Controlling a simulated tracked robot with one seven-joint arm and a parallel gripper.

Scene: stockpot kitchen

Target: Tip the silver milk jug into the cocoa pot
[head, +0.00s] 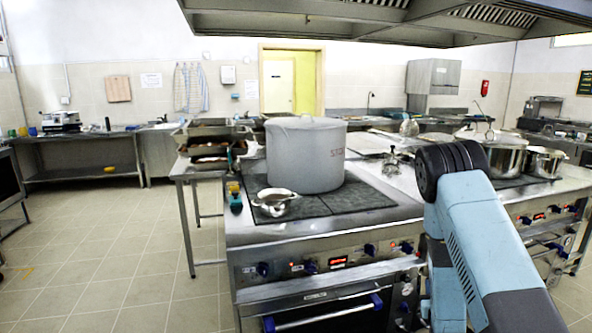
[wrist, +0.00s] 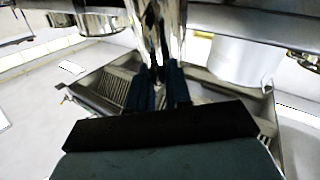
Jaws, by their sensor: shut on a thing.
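My gripper (wrist: 160,74) is shut on a shiny silver thing, which I take for the silver milk jug (wrist: 172,25). Only part of it shows, at the top of the wrist view, so its tilt and contents cannot be told. In the head view my arm hides the gripper. Two steel pots stand on the right of the range: a larger pot (head: 506,162) and a smaller pot (head: 543,164). No label tells which is the cocoa pot. My arm partly covers the range in front of the larger one.
A big grey stockpot (head: 305,160) with red lettering stands on the left of the range. A small silver vessel (head: 273,203) sits before it, with shaker-like items (head: 235,195) beside it. An extractor hood (head: 400,22) hangs overhead. Open floor (head: 110,245) lies left.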

